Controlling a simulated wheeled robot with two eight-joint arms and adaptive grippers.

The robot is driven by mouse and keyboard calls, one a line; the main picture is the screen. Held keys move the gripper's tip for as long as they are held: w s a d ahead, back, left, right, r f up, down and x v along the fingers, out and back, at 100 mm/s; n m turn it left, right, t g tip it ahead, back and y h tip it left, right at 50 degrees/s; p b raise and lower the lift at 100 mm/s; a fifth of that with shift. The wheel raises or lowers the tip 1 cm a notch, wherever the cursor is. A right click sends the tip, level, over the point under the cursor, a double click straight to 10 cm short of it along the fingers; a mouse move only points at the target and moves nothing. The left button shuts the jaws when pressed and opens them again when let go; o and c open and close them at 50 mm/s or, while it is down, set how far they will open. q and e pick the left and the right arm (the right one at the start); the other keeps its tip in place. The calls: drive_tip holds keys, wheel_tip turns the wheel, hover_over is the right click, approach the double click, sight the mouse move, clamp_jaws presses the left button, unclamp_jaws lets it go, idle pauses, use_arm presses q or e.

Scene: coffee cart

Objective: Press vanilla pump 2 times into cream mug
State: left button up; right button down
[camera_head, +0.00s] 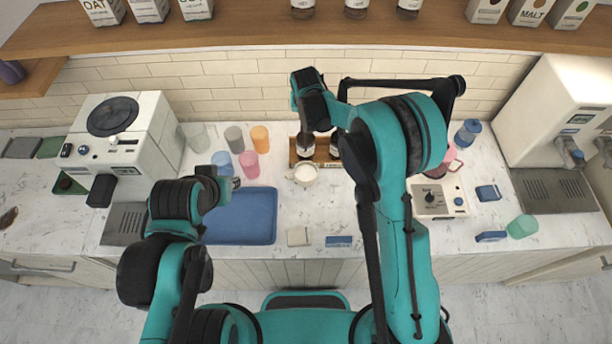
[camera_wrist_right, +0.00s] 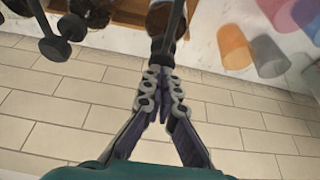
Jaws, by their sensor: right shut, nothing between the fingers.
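The cream mug (camera_head: 305,175) stands upright on the counter, in front of a wooden rack (camera_head: 321,160) of dark pump bottles. One bottle (camera_head: 304,150) is directly behind the mug; another (camera_head: 334,148) is partly hidden by my right arm. I cannot read their labels, so I cannot tell which is vanilla. My right gripper (camera_head: 304,112) is shut and empty above the bottle behind the mug. In the right wrist view its closed fingers (camera_wrist_right: 162,78) line up with a black pump head (camera_wrist_right: 168,46); contact is unclear. My left gripper (camera_head: 233,182) is over the blue tray's far-left corner, its fingers mostly hidden.
The blue tray (camera_head: 240,225) lies left of the mug. Several coloured cups, including an orange one (camera_head: 260,138), stand behind it. A grinder-like box (camera_head: 438,198) is at right, a coffee machine (camera_head: 125,140) at left. A wooden shelf (camera_head: 240,32) runs along the back wall.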

idle(0.3)
drive_tip(key=shift+r+p, duration=0.75)
drive_tip(key=shift+r, duration=0.6)
drive_tip(key=shift+r, duration=0.1)
wheel_tip(320, 180, up, 6)
drive_tip(key=p, duration=0.2)
drive_tip(key=shift+p, duration=0.35)
